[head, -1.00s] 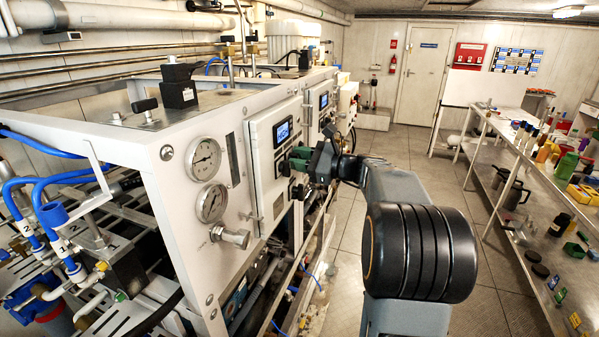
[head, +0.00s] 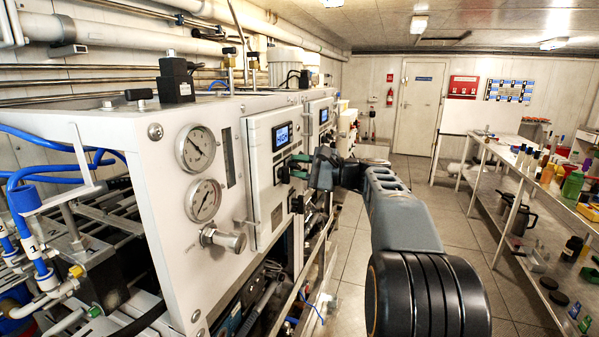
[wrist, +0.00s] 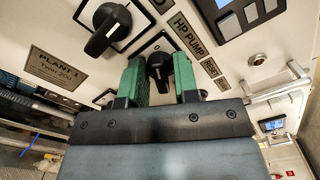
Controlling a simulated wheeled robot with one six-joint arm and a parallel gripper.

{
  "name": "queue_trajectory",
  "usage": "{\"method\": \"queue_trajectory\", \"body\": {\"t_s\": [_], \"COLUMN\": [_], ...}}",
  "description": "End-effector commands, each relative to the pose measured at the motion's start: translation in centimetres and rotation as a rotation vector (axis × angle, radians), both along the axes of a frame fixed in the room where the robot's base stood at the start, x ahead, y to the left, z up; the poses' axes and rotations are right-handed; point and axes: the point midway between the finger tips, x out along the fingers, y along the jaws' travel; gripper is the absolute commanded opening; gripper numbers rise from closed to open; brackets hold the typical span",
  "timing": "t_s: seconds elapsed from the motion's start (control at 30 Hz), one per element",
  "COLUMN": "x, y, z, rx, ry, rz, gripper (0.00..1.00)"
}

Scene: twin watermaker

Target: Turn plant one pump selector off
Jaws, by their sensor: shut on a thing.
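Plant one's white control panel (head: 262,190) is on the left in the head view, with a lit blue display (head: 282,136). The PLANT 1 plate (wrist: 56,66) shows in the wrist view. My gripper (head: 296,168) is at the panel front. In the wrist view, its green fingers (wrist: 158,68) are on either side of a black selector knob (wrist: 158,72) and shut on it. The HP PUMP label (wrist: 188,38) is just right of that knob. A second, larger black knob (wrist: 106,32) is to the upper left, clear of the fingers. The gripped knob's lower part is hidden behind my gripper.
Two round gauges (head: 197,148) and a metal valve knob (head: 224,239) are on the near panel. A second display (head: 324,115) is farther along the machine. A steel shelf (head: 490,165) with bottles stands on the right. The floor aisle between is clear.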

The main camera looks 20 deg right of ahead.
Motion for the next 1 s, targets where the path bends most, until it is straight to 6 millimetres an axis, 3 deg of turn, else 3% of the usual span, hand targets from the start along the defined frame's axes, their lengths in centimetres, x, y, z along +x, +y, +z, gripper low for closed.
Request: {"method": "queue_trajectory", "body": {"t_s": [0.43, 0.47, 0.57, 0.83, 1.0], "x": [0.0, 0.0, 0.0, -0.1, -1.5], "y": [0.0, 0.0, 0.0, -0.2, -1.6], "z": [0.0, 0.0, 0.0, 0.0, -0.1], "rx": [-0.008, -0.008, -0.008, -0.007, -0.007], "ry": [-0.007, -0.007, -0.006, -0.007, -0.007], "rz": [0.0, 0.0, 0.0, 0.0, -0.004], "gripper": [0.05, 0.29, 0.38, 0.38, 0.38]}}
